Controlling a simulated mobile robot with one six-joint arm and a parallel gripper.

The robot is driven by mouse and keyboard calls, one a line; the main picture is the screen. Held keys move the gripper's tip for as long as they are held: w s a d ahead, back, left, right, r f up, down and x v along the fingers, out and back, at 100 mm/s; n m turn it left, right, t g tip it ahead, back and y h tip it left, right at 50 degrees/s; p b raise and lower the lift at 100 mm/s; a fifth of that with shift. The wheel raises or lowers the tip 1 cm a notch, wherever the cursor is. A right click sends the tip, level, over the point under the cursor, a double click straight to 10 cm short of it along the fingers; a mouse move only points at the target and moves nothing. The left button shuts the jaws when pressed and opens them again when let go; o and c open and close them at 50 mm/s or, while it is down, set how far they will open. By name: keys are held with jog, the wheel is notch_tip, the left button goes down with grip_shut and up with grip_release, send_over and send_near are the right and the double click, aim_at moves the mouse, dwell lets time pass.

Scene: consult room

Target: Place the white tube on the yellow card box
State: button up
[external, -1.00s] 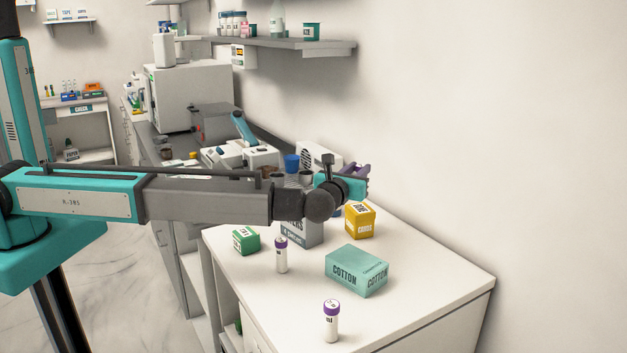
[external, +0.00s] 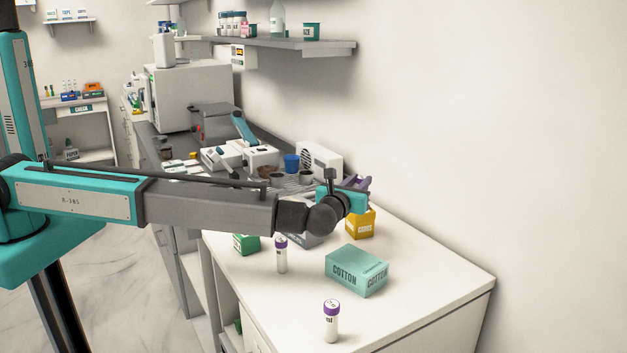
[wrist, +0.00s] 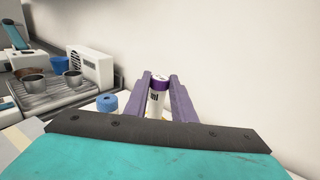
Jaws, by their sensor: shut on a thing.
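A white tube with a purple cap (wrist: 158,98) is upright between the two purple fingers of my gripper (wrist: 159,79), which are shut on it. In the external view my gripper (external: 358,183) is above and close to the yellow card box (external: 360,224), which stands on the white counter (external: 420,285). The arm and gripper cover part of the box's top, and the held tube is hidden there. I cannot tell whether the tube touches the box. The box cannot be made out in the wrist view.
Two similar purple-capped tubes stand on the counter, one mid-left (external: 281,256) and one in front (external: 331,322). A teal cotton box (external: 357,271) is in front of the yellow box. The wall is close behind.

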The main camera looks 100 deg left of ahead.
jog(key=shift+f, duration=0.2)
jog(key=o, duration=1)
jog(key=shift+r, duration=0.15)
jog(key=shift+d, duration=0.1)
jog(key=d+b, duration=0.1)
jog(key=d, duration=0.3)
jog(key=s+d+b, duration=0.1)
jog(key=d, duration=0.2)
jog(key=s+d+b, duration=0.1)
jog(key=d, duration=0.3)
jog(key=shift+s+d+b, duration=0.2)
jog(key=shift+d+b, duration=0.1)
